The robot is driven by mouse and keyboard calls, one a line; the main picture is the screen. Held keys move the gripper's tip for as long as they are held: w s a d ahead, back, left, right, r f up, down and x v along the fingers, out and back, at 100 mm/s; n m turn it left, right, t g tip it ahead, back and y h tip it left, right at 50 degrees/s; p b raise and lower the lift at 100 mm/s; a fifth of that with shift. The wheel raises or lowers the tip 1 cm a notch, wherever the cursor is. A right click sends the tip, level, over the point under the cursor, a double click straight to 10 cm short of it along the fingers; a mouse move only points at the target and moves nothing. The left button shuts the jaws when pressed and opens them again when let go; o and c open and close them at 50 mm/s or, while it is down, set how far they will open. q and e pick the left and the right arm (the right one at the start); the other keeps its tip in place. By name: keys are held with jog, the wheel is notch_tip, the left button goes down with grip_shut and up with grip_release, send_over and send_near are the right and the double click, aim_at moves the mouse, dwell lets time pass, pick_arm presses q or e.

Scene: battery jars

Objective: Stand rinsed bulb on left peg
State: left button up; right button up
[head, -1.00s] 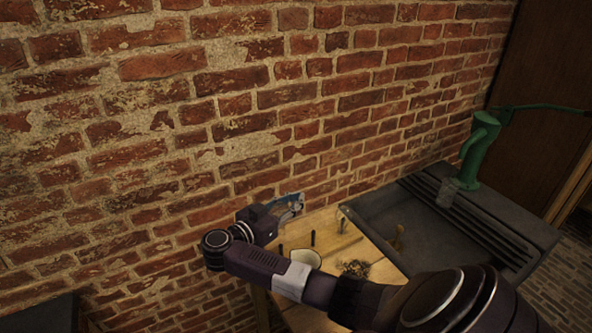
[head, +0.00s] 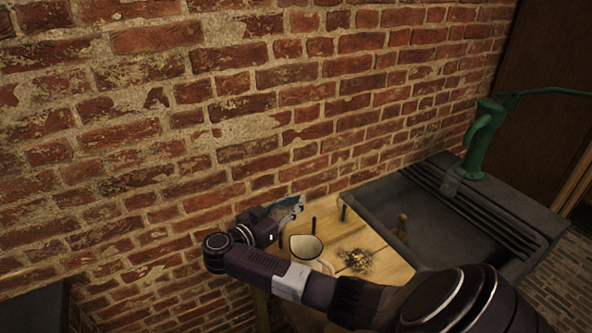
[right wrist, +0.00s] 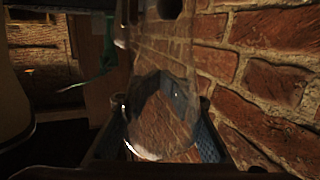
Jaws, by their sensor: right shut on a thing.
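My right gripper (head: 287,212) is shut on a clear glass bulb and is near the brick wall, over the back left of the wooden table. The round glass bulb (right wrist: 160,125) shows in the right wrist view between the two blue-padded fingers, with wall bricks visible through it. In the head view the bulb is too small and dim to make out clearly. Dark upright pegs stand on the table: a left peg (head: 281,240), partly beside my gripper, a middle peg (head: 314,224) and a right peg (head: 343,208). My left gripper is not in view.
A pale bowl-like vessel (head: 305,248) and a pile of brown debris (head: 357,260) are on the wooden table (head: 385,272). A dark sink (head: 440,235) adjoins it on the right.

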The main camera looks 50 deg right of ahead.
jog(key=shift+f+b, duration=1.15)
jog(key=shift+f, duration=1.25)
jog(key=o, duration=1.1)
jog(key=a, duration=0.8)
jog(key=a+r, duration=0.1)
jog(key=a, duration=0.3)
jog(key=shift+s, duration=0.25)
